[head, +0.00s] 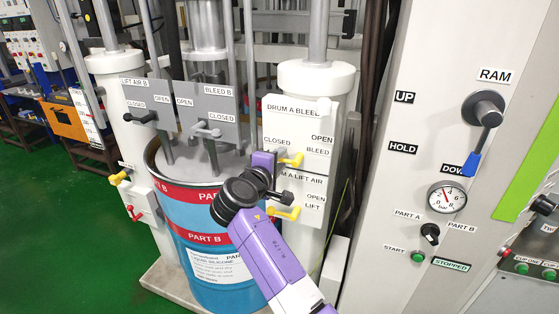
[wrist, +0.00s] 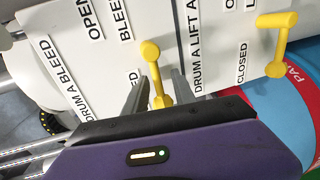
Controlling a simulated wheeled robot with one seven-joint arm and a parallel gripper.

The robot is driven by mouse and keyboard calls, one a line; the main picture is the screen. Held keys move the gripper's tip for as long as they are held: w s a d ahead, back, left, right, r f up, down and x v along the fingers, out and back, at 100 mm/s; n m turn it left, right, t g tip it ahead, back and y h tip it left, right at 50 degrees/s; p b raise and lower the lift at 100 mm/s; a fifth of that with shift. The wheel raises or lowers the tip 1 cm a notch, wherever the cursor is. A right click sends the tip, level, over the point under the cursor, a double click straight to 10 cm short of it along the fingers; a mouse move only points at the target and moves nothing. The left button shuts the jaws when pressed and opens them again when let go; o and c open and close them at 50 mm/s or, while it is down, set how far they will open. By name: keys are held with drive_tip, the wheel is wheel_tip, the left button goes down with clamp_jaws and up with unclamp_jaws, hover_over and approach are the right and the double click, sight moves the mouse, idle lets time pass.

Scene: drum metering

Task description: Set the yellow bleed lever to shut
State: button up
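The yellow bleed lever (head: 293,160) is on the white DRUM A BLEED plate (head: 291,112), just below the OPEN and BLEED labels. Its rounded end points right in the head view, to the BLEED side, away from CLOSED. In the wrist view the yellow bleed lever (wrist: 153,72) stands between the two fingers of my gripper (wrist: 160,88), with its round end beyond them. My gripper (head: 273,163) looks open, with a gap seen beside the lever; light contact cannot be ruled out. The lever's base is partly hidden by the gripper.
A second yellow lever (head: 284,213), on the DRUM A LIFT AIR plate, sits just below; it also shows in the wrist view (wrist: 281,45). A blue drum (head: 212,250) stands under my arm. The control panel with the RAM lever (head: 485,110) is at right.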

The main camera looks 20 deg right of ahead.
drive_tip(key=b+v, duration=0.1)
drive_tip(key=v, duration=0.7)
drive_tip(key=shift+w, duration=0.1)
